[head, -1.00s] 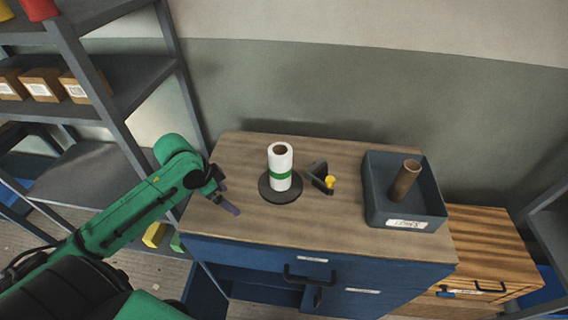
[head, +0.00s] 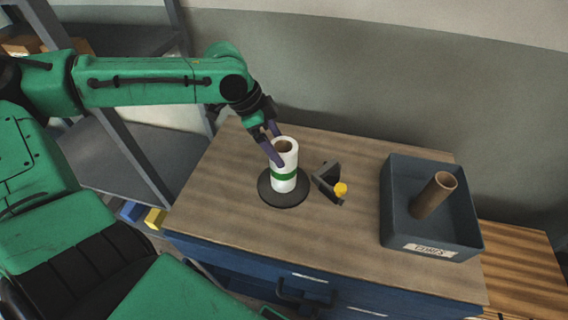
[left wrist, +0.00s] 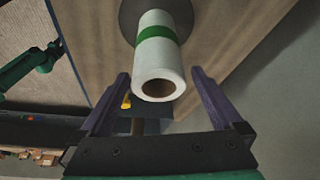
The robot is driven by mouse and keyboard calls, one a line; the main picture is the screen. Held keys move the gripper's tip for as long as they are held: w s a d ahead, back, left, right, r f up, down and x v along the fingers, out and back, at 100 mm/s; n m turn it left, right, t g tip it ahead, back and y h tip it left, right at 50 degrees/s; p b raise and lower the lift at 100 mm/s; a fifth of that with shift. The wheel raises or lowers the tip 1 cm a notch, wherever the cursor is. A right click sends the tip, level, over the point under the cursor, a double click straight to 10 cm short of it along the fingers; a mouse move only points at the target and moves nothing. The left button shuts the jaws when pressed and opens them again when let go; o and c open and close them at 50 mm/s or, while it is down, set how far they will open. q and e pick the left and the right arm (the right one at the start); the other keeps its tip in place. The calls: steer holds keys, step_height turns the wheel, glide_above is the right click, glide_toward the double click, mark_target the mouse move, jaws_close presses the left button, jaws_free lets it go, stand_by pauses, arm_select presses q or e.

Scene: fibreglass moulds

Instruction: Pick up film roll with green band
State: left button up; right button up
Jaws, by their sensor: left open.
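The film roll with the green band (head: 285,172) stands upright on a round dark base (head: 283,197) on the wooden worktop. It is white with a brown core. In the left wrist view the roll (left wrist: 158,62) shows from its open end, between and beyond the fingertips. My left gripper (head: 276,148) is open at the top of the roll, with purple fingers on either side of it in the head view. It also shows in the left wrist view (left wrist: 160,80), with a gap to the roll on both sides.
A dark holder with a yellow knob (head: 328,182) stands just right of the roll. A blue-grey tray (head: 442,236) holding a brown core (head: 434,194) is at the worktop's right. Shelving stands at the left; the wall is behind.

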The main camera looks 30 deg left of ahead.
mark_target(283, 180)
arm_select(q)
steer(key=x, duration=0.4)
steer(key=shift+d+f, duration=0.15)
steer(key=shift+f, duration=0.05)
jaws_close()
steer(key=shift+r, duration=0.1)
